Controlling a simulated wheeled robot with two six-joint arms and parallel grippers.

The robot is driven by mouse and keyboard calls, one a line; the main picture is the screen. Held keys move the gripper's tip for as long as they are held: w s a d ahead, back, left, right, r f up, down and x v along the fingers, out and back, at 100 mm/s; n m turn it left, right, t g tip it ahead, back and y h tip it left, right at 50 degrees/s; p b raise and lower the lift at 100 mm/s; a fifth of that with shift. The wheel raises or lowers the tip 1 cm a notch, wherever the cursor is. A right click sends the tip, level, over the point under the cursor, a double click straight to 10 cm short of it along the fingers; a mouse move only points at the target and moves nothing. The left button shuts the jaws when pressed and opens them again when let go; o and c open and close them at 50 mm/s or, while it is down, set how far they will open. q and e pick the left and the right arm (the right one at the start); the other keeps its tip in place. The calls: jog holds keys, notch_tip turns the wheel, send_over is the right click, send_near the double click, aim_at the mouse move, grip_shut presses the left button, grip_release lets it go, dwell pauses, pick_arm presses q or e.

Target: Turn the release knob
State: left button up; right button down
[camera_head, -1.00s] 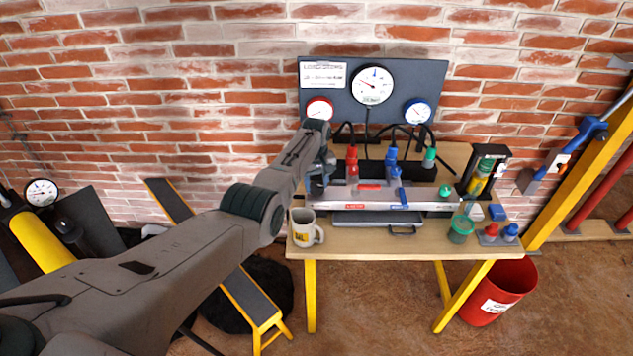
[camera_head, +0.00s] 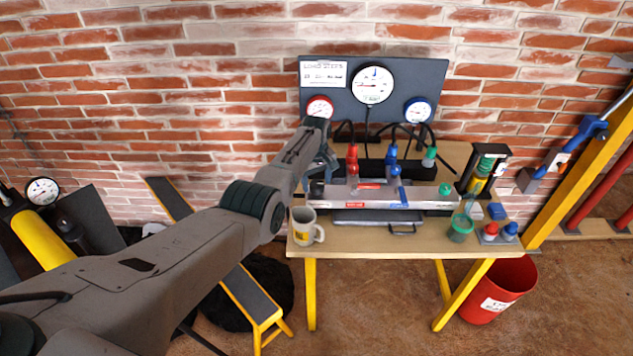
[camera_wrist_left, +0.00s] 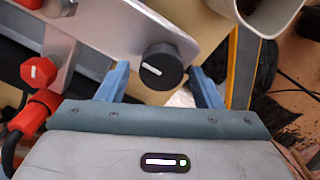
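A round black knob (camera_wrist_left: 160,68) with a white mark sits on the end of a silver bar (camera_wrist_left: 115,30), shown in the wrist view. In the head view the black knob (camera_head: 317,189) is at the left end of the bar on the bench. My left gripper (camera_wrist_left: 159,71) is open, with one blue finger on each side of the knob. I cannot tell whether either finger touches it. In the head view my left gripper (camera_head: 326,162) partly hides that end of the bar. My right gripper is not in view.
Red valve parts (camera_wrist_left: 38,70) are beside the bar. A mug (camera_head: 306,227) stands close to my left gripper. A green cup (camera_head: 460,228) and a blue lever (camera_head: 397,183) are further right. Gauges (camera_head: 373,85) hang on the panel behind. The bench's front strip is mostly clear.

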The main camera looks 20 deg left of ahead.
aim_at(316, 183)
pick_arm(q)
jog(key=shift+s+f, duration=0.1)
jog(key=shift+r, duration=0.35)
notch_tip(316, 183, up, 10)
jog(key=b, duration=0.1)
dwell(0.4)
